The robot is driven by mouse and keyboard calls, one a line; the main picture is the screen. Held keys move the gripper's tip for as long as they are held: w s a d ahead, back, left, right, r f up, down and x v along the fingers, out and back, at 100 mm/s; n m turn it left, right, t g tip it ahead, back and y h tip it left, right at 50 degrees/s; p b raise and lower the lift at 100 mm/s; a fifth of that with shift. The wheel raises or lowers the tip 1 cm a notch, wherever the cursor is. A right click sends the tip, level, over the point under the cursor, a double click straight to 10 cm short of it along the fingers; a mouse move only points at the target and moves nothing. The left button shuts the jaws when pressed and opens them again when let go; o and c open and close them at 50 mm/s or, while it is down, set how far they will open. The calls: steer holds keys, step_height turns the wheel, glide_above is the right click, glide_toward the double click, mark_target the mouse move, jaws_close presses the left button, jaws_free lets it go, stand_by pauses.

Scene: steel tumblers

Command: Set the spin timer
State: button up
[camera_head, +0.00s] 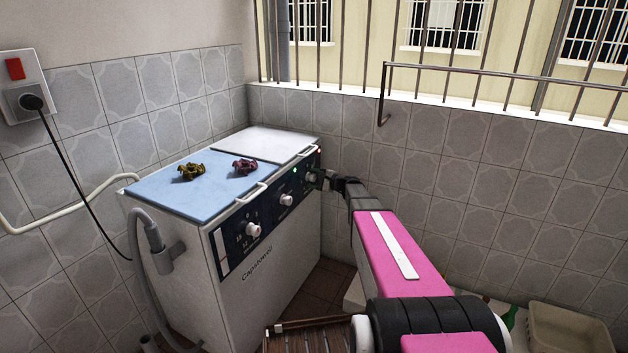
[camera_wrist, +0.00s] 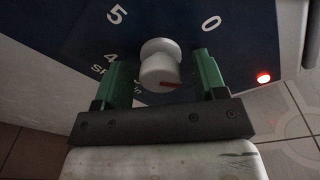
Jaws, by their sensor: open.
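The spin timer knob (camera_wrist: 158,66) is a white round knob on the dark blue panel in the wrist view, with a red pointer mark toward its lower right. Printed 5, 4 and 0 show around it, and part of the "Spin" lettering is covered. My gripper (camera_wrist: 161,70) is open, with one green finger on each side of the knob and small gaps showing. In the head view the knob (camera_head: 311,177) is the far-right one on the white washing machine (camera_head: 165,228), with my gripper (camera_head: 321,178) right at it, partly hiding that end of the panel.
Two other knobs, the middle one (camera_head: 286,199) and the near one (camera_head: 252,230), sit on the panel. A red light (camera_wrist: 264,77) glows beside the timer. Tiled walls stand behind.

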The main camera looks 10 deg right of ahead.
steer(key=v, duration=1)
steer(key=shift+s+d, duration=0.2)
steer(key=shift+d, duration=0.1)
steer(key=shift+a, duration=0.1)
steer(key=s+a+f+n+g+h, duration=0.3)
steer(key=s+a+f+n+g, duration=0.15)
steer(key=s, duration=0.35)
steer(key=s+a+f+n+g+h, duration=0.2)
steer(key=s+a+f+n+g, duration=0.15)
steer(key=s+a, duration=0.35)
steer(key=s+d+f+n+g+h, duration=0.1)
steer(key=s+n+h, duration=0.1)
steer(key=s+h, duration=0.2)
steer(key=s+d+f+n+g+h, duration=0.1)
steer(key=s+d+f+n+h, duration=0.1)
steer(key=s, duration=0.9)
steer(key=shift+s+d+n+g+h, duration=0.2)
steer(key=shift+s+n+g+h, duration=0.15)
steer(key=shift+n+h, duration=0.65)
